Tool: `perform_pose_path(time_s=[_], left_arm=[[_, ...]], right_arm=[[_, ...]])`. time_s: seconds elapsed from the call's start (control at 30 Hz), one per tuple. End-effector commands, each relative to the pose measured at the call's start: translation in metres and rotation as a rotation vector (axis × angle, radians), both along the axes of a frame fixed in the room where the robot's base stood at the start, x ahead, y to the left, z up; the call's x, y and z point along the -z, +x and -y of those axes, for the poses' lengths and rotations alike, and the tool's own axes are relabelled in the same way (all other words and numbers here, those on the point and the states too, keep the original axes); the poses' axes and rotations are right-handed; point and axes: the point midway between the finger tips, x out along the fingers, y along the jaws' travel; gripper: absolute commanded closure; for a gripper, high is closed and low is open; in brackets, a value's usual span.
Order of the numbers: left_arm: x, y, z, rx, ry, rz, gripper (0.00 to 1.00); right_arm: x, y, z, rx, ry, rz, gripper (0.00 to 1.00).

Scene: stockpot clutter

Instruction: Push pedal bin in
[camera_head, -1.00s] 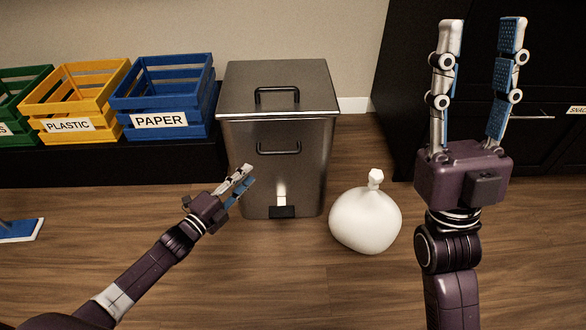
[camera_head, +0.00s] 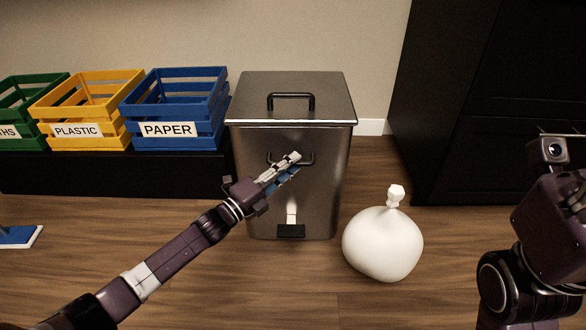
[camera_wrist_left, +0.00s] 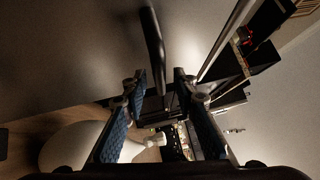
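The pedal bin (camera_head: 325,190) is a grey metal box with a closed lid, a lid handle (camera_head: 290,97), a dark front handle (camera_head: 308,158) and a black pedal (camera_head: 291,231) low on its front. My left gripper (camera_head: 292,166) is in front of the bin at the front handle and covers part of it. In the left wrist view its fingers (camera_wrist_left: 160,110) are apart, with the dark handle bar (camera_wrist_left: 152,45) ahead between them; contact cannot be told. My right gripper (camera_head: 574,195) is at the right edge, partly cut off; its opening cannot be told.
A white tied bag (camera_head: 383,245) stands on the floor right of the bin. Blue (camera_head: 175,108), yellow (camera_head: 88,110) and green (camera_head: 30,110) crates sit on a low black bench (camera_head: 120,175) at left. A dark cabinet (camera_head: 450,120) stands at right.

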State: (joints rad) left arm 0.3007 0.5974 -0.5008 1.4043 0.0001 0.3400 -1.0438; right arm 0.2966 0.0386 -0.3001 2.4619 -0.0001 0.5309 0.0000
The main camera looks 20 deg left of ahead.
Motion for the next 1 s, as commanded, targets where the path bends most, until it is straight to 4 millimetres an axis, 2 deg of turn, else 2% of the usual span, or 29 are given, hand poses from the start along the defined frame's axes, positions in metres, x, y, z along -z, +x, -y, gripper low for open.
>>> perform_pose_path(time_s=[0.13, 0.4, 0.43, 0.67, 1.0], left_arm=[[-0.0008, 0.0072, 0.004, 0.0, 0.0, 0.001, 0.74], [-0.0013, 0.0083, 0.0047, 0.0, 0.0, -0.001, 0.74], [-0.0013, 0.0082, 0.0048, 0.0, 0.0, -0.001, 0.75], [-0.0013, 0.0081, 0.0046, 0.0, 0.0, -0.001, 1.0], [-0.001, 0.008, 0.0045, 0.0, 0.0, -0.001, 1.0]], right_arm=[[-0.0009, -0.0032, -0.0002, 0.001, 0.0, 0.013, 0.61], [-0.0021, -0.0037, -0.0005, 0.001, -0.001, 0.015, 0.61], [-0.0021, -0.0037, -0.0005, 0.001, -0.001, 0.015, 0.61], [-0.0021, -0.0038, -0.0005, 0.001, -0.002, 0.015, 0.61], [-0.002, -0.0037, -0.0006, 0.0, -0.002, 0.015, 0.61]])
